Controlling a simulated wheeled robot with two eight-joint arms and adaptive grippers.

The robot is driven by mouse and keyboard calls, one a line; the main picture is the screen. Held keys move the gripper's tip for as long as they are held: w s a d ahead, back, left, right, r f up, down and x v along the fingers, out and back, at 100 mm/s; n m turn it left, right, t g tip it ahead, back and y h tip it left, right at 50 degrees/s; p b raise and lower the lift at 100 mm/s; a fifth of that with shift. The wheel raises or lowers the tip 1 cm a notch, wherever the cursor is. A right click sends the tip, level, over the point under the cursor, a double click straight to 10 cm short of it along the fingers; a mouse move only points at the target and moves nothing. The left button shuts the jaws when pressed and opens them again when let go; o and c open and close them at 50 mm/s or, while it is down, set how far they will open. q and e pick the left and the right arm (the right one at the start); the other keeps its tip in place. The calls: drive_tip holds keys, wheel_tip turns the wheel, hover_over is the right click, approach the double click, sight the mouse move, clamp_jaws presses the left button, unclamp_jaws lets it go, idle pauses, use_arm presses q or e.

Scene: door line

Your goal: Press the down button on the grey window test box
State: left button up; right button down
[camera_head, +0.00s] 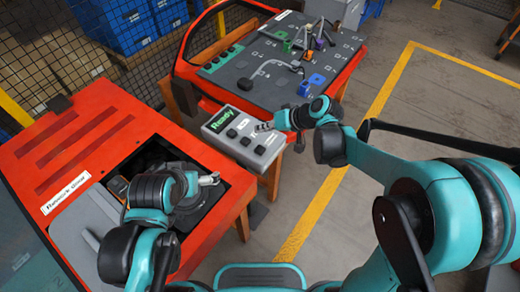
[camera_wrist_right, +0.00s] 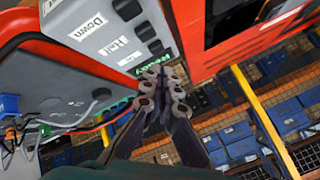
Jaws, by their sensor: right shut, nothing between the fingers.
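The grey window test box (camera_head: 262,138) stands between the two red doors, with a green "Ready" display (camera_head: 222,119) and a row of dark buttons. The down button (camera_head: 260,150) is at the end of the row away from the display. In the right wrist view the down button (camera_wrist_right: 127,8) sits by its "Down" label, near the top edge. My right gripper (camera_head: 262,127) is shut and empty, close to the box on its right side; contact cannot be told. In the wrist view its fingertips (camera_wrist_right: 160,78) appear near the display end. My left gripper (camera_head: 208,180) is over the near door's opening; its jaws are unclear.
The near red door (camera_head: 95,130) lies with a dark opening under my left arm. A second red door (camera_head: 270,60) holds cables, clips and blocks at the back. Blue crates (camera_head: 110,20) stand behind a mesh fence. Grey floor with yellow lines is clear at right.

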sight(262, 150)
wheel_tip(262, 150, down, 8)
drive_tip(key=b, duration=0.5)
drive_tip(key=shift+r+b, duration=0.15)
drive_tip(key=shift+b, duration=0.2)
idle(0.9)
drive_tip(key=shift+f+b, duration=0.3)
drive_tip(key=shift+f, duration=0.05)
